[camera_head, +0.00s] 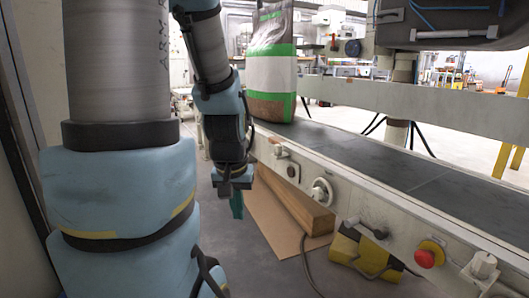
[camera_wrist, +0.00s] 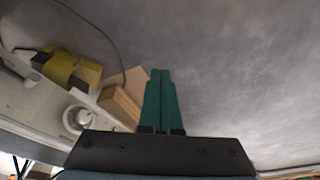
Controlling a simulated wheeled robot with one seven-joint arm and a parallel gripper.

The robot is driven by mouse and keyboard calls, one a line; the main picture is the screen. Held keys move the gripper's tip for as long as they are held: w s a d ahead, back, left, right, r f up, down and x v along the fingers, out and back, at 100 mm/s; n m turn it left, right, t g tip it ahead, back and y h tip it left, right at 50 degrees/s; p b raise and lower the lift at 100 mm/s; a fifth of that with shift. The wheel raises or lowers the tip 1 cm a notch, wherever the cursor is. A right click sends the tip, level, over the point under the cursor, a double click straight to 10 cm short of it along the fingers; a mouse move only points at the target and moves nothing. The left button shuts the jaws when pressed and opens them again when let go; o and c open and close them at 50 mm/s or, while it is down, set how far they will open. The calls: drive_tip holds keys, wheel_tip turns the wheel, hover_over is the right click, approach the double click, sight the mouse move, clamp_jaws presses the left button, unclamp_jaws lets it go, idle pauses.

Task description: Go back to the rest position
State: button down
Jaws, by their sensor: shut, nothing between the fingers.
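My gripper (camera_head: 237,205) hangs beside the near side of the conveyor, its fingers pointing down toward the floor. In the wrist view the green fingers of my gripper (camera_wrist: 161,72) are together with nothing between them. A filled bag (camera_head: 271,72) with green, white and brown bands stands upright on the conveyor belt (camera_head: 400,163), behind and to the right of my gripper and apart from it. The lower fingers are small in the head view.
The conveyor's side rail carries a red button (camera_head: 429,254) and a round knob (camera_head: 322,191). Below lie a long wooden block (camera_head: 295,200), a cardboard sheet (camera_head: 268,222) and a yellow-black object (camera_head: 362,254) with a cable. Bare grey floor (camera_wrist: 240,70) fills much of the wrist view.

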wheel_tip(320, 180, up, 48)
drive_tip(key=s+g+p, duration=0.1)
drive_tip(key=s+p, duration=0.1)
drive_tip(key=p, duration=4.7)
drive_tip(key=shift+s+a+r, duration=0.2)
drive_tip(key=shift+s+a, duration=0.05)
drive_tip(key=shift+s, duration=0.05)
